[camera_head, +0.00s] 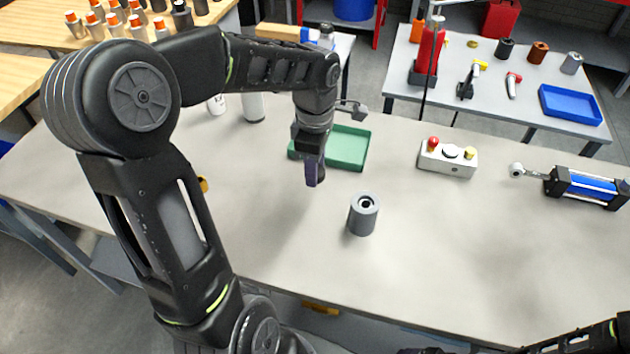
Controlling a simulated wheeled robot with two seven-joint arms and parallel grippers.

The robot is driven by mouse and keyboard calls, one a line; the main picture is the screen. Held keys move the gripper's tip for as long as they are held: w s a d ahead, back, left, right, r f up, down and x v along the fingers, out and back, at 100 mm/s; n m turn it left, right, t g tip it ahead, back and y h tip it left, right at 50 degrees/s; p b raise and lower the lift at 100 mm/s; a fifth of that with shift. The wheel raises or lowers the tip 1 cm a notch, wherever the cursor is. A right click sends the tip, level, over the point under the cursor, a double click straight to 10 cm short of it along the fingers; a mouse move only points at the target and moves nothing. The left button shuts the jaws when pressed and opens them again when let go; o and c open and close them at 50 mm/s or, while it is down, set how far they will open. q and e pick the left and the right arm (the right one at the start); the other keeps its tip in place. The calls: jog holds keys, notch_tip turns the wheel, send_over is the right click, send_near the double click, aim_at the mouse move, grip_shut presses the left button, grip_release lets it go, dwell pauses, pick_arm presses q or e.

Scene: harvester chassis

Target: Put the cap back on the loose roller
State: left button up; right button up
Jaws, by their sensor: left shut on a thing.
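The loose roller (363,216) is a grey cylinder standing upright on the workbench. Its top faces up and shows a dark round hole with a light ring. My left gripper (314,180) points down above the bench, to the left of the roller and a little behind it, apart from it. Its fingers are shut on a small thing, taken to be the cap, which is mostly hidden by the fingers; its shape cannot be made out. Of my right arm, only dark parts show at the bottom right edge; whether its gripper is open or shut cannot be told.
A green tray (348,150) lies behind my left gripper. A white button box (447,158) and a blue-bodied cylinder (590,186) stand to the right. The bench (450,250) is clear around the roller. A second table (490,85) with tools stands behind.

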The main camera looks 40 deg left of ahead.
pick_arm(q)
jog(key=shift+r, duration=1.4)
jog(key=w+d+f+m, duration=0.1)
jog(key=w+d+m, duration=0.2)
jog(key=m, duration=0.4)
jog(key=w+d+f+m, duration=0.2)
jog(key=w+d+m, duration=0.2)
jog(key=m, duration=0.3)
jog(key=w+d+f+m, duration=0.2)
jog(key=w+d+m, duration=0.1)
jog(key=d+m, duration=0.2)
jog(key=shift+w+d+f+m, duration=0.1)
jog(key=shift+d+m, duration=0.05)
jog(key=shift+m, duration=0.55)
jog(key=shift+w+d+f+m, duration=0.1)
jog(key=shift+m, duration=0.6)
